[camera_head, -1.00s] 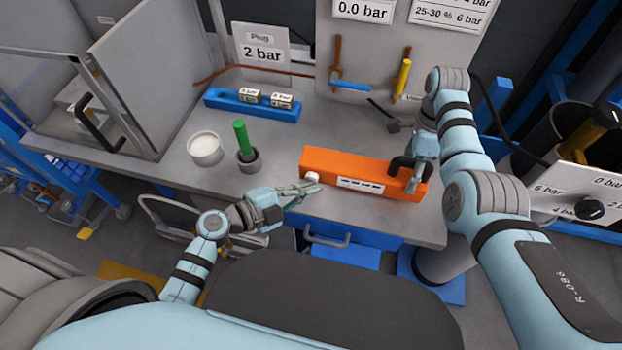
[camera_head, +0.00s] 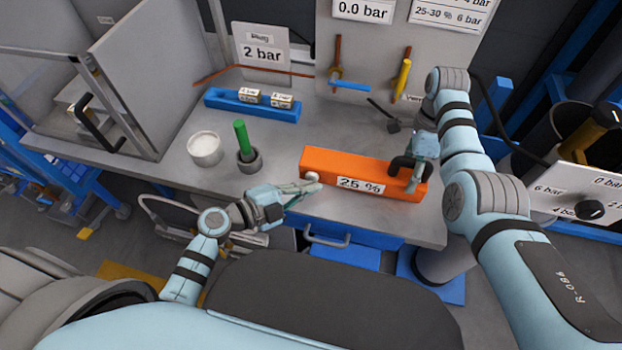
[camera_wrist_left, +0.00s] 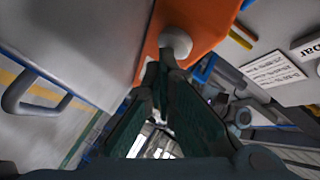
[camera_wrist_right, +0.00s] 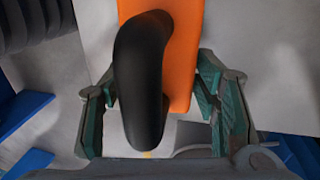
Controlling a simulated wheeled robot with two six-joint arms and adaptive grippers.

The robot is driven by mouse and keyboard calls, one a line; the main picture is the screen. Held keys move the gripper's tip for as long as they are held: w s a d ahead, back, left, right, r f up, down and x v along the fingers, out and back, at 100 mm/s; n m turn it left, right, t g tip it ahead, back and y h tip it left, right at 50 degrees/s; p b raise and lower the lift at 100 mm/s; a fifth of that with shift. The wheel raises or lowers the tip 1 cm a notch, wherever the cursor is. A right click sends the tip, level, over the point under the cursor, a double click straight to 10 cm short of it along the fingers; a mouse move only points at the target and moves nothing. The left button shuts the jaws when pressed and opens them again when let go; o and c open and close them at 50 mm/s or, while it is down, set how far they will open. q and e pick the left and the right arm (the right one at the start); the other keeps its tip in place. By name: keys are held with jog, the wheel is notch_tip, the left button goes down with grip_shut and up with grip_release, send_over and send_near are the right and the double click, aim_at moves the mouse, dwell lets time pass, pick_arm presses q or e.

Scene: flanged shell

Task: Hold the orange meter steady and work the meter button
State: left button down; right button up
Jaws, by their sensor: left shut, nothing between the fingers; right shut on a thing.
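The orange meter (camera_head: 330,163) lies on the grey bench near its front edge. Its front display (camera_head: 360,185) reads 25 %. The white round meter button (camera_head: 312,177) is at the meter's left end. My left gripper (camera_head: 318,187) is shut and empty, its fingertips at the button; in the left wrist view the tips meet the button (camera_wrist_left: 176,42), and whether it is pressed in I cannot tell. My right gripper (camera_head: 412,185) is shut on the meter's black handle (camera_head: 398,166) at the right end. In the right wrist view the handle (camera_wrist_right: 140,80) lies between the fingers.
A white cup (camera_head: 205,150) and a green rod (camera_head: 242,138) in a grey holder stand left of the meter. A blue tray (camera_head: 252,108) with small labelled blocks lies behind. A panel with blue and yellow valve handles rises at the back. The bench left of the meter is partly clear.

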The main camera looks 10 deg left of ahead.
pick_arm(q)
jog(key=shift+s, duration=0.9)
jog(key=shift+s, duration=0.1)
jog(key=shift+s, duration=2.45)
pick_arm(e)
jog(key=o, duration=1.7)
